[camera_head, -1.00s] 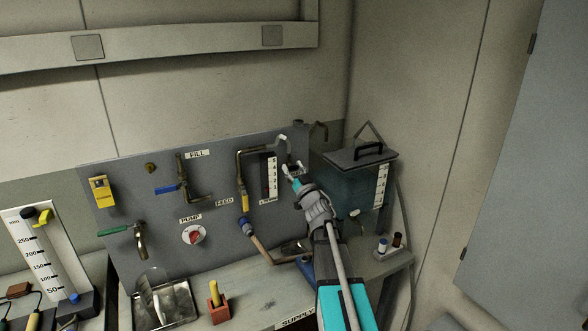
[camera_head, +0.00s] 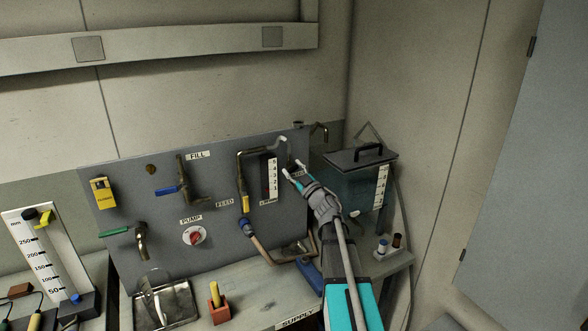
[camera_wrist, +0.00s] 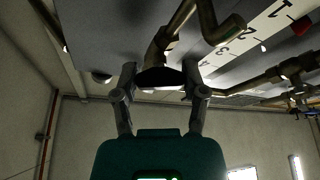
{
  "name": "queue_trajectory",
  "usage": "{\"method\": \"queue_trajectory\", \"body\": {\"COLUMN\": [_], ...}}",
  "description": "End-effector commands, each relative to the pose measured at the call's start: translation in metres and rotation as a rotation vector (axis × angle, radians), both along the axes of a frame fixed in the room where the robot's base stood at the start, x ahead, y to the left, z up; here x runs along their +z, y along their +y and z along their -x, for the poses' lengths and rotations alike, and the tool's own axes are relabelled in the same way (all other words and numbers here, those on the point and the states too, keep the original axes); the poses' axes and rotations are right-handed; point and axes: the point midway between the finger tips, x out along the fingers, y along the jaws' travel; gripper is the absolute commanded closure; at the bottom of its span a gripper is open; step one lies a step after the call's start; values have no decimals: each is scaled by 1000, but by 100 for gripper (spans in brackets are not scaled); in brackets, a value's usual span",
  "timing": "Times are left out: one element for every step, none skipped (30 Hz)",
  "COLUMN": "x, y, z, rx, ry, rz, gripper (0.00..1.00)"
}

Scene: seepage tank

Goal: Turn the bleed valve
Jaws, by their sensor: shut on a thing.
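The bleed valve's dark handle (camera_wrist: 160,78) sits between my two fingertips in the wrist view, at the end of a brass fitting (camera_wrist: 166,42). My gripper (camera_head: 293,169) is at the right end of the grey panel, near a small partly covered label, and is shut on the handle. The gripper also shows in the wrist view (camera_wrist: 160,82), one finger on each side of the handle. In the head view the fingers and the dark background make the handle hard to make out.
A numbered white scale (camera_head: 271,178) and a bent feed pipe (camera_head: 241,178) are just left of my gripper. A lidded water tank (camera_head: 352,188) stands close on the right. The blue fill handle (camera_head: 166,191) and red pump knob (camera_head: 196,238) are farther left.

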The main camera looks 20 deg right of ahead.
Motion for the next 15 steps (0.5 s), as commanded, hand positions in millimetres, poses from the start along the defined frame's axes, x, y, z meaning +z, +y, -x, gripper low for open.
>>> {"method": "queue_trajectory", "body": {"x": [3,3,3,3,3,3,3,3,3,4,3,4,4,4,3], "y": [-1,-1,-1,-1,-1,-1,-2,-2,-1,-1,-1,-1,-1,-1,-1], "z": [-2,-2,-2,-2,-2,-1,-2,-1,-1,-1,-1,-1,-1,-1,-1], "rx": [1,1,1,0,1,1,0,0,1,1,1,1,1,1,1], "ry": [-3,-4,-6,-7,-8,-9,-9,-12,-12,-14,-15,-16,-17,-19,-19], "rz": [44,73,111,139,168,205,234,262,301,329,358,394,423,449,485], "gripper": [91,91,91,91,91,91,91,91,91,91,91,91,91,91,91]}}
